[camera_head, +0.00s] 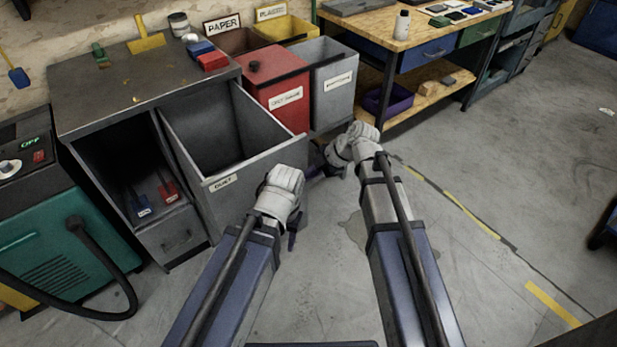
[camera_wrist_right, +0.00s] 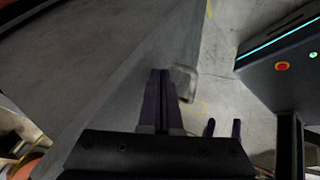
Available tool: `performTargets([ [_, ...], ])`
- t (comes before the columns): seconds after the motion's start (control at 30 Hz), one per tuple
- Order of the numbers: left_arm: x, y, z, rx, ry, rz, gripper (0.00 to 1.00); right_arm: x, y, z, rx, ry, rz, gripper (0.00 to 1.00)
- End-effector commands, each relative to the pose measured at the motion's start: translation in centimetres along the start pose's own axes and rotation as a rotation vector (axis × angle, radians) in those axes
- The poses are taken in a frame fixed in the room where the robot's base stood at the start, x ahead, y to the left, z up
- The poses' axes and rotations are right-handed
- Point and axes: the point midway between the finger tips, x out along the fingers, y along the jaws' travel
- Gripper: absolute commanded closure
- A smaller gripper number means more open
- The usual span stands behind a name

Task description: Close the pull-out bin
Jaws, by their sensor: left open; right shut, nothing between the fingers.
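The grey pull-out bin (camera_head: 262,164) stands out from the dark metal cabinet (camera_head: 160,86), with its open top and empty-looking inside showing. A small label sits on its front. My left gripper (camera_head: 292,232) is low in front of the bin's front panel, mostly hidden behind my wrist; its fingers are apart. My right gripper (camera_head: 317,165) is beside the bin's right front corner, partly hidden by my wrist. In the right wrist view its dark fingers (camera_wrist_right: 159,102) are together and empty, close to a large grey panel (camera_wrist_right: 105,75). I cannot tell whether they touch it.
A red bin (camera_head: 275,88) and a grey bin (camera_head: 335,85) stand right of the cabinet. A teal machine with a black hose (camera_head: 125,290) stands at left.

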Motion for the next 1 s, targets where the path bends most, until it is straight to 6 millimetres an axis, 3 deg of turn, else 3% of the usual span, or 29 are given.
performTargets([
  [0.17,0.0,0.0,0.0,0.000,0.000,0.000,0.48,0.1,0.2,0.0,0.000,0.000,0.000,1.00],
  [0.37,0.0,0.0,0.0,0.000,0.000,0.000,0.48,1.2,2.4,0.1,-0.001,0.001,-0.001,1.00],
  [1.0,0.0,0.0,0.0,0.000,0.000,0.000,0.48,8.9,16.9,0.1,-0.001,0.001,-0.001,1.00],
])
